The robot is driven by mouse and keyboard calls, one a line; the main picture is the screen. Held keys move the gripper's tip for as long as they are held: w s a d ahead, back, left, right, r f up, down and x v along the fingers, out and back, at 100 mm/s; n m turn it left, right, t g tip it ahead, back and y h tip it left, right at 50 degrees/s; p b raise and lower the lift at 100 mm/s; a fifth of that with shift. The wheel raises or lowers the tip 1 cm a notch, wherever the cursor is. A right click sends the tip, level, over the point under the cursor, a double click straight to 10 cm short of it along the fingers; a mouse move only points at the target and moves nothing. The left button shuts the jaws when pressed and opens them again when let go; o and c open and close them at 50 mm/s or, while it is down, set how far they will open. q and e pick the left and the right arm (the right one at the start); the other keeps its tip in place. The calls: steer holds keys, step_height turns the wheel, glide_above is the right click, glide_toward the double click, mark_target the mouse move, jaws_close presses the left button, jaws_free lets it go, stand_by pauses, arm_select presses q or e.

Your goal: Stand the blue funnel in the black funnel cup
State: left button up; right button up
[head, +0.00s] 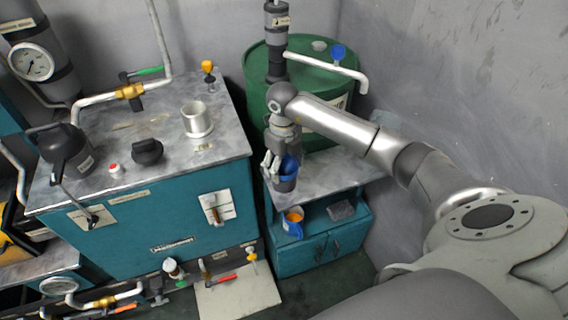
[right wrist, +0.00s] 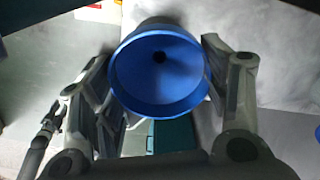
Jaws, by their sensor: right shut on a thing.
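The blue funnel (head: 290,168) is at my right gripper (head: 276,164), over the small grey worktop beside the teal tank. In the right wrist view the funnel's wide mouth (right wrist: 160,72) faces the camera, with a finger on each side; the gripper is shut on it. The black funnel cup (head: 285,185) shows directly below the funnel, and its dark grey wall (right wrist: 157,22) shows behind the funnel rim in the wrist view. The funnel's spout is hidden, and I cannot tell how deep it sits in the cup. My left gripper is not in view.
A green drum (head: 262,75) with a white pipe stands close behind the gripper. The teal tank (head: 160,232) is to the left, with a metal cylinder (head: 197,120) on top. A blue jug (head: 292,228) sits on the shelf below. The worktop (head: 340,173) is clear to the right.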

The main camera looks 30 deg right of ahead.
steer(key=o, duration=0.9)
steer(key=shift+f, duration=0.1)
steer(key=shift+r, duration=0.25)
step_height(320, 180, up, 12)
steer(key=b, duration=0.1)
steer(key=shift+a+f, duration=0.1)
